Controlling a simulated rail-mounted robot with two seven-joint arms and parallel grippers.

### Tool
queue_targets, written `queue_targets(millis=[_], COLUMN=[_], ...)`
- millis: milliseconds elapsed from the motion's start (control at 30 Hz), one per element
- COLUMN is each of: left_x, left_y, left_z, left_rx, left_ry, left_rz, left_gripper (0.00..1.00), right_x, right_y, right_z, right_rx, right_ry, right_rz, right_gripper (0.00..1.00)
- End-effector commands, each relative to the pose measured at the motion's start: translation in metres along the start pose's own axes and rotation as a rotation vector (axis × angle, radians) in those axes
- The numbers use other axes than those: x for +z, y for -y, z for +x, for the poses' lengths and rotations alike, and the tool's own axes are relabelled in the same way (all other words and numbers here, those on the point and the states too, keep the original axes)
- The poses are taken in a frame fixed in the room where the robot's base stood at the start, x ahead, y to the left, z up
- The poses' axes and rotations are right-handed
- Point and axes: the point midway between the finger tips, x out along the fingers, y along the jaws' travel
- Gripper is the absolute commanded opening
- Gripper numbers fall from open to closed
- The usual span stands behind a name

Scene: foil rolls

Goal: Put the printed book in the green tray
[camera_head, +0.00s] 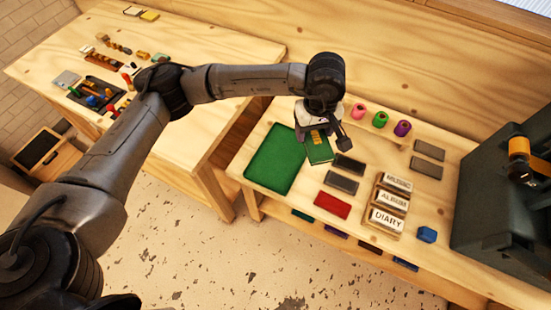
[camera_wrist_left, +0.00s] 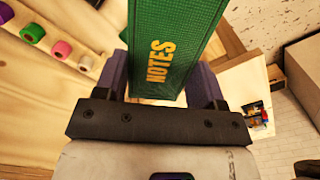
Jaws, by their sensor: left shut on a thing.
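The printed book (camera_head: 319,151) is green with gold lettering. In the left wrist view the book (camera_wrist_left: 172,45) reads "NOTES". My left gripper (camera_head: 313,132) is shut on it, with one finger on either side of the cover in the wrist view. In the head view the book appears at the right edge of the green tray (camera_head: 272,162); its height above the bench is hard to tell. The tray is flat, and its visible surface is empty. My right gripper is not in view.
Dark and red blocks (camera_head: 332,204) lie right of the tray. Coloured foil rolls (camera_head: 380,119) line the back, and a dark machine (camera_head: 505,205) stands at the right.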

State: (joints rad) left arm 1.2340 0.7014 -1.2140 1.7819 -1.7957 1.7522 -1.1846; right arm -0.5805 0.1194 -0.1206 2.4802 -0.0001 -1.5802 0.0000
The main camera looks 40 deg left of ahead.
Motion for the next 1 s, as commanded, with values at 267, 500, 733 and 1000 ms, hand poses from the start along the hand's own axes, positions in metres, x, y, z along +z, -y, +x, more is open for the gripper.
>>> queue_targets(millis=[267, 500, 733, 1000], left_x=[-0.016, -0.028, -0.036, -0.041], left_y=[-0.016, -0.022, -0.021, -0.018], left_z=[0.083, 0.151, 0.207, 0.243], left_rx=[-0.004, -0.005, -0.004, -0.001], left_ry=[0.003, 0.001, 0.001, 0.001], left_rz=[-0.790, -1.469, -2.006, -2.362], left_gripper=[0.38, 0.38, 0.38, 0.38], right_x=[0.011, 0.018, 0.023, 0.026], right_y=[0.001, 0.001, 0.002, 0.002], right_z=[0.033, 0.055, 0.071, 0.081], right_rx=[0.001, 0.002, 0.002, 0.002], right_ry=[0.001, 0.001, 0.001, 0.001], right_rz=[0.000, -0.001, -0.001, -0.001], right_gripper=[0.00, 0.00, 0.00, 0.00])
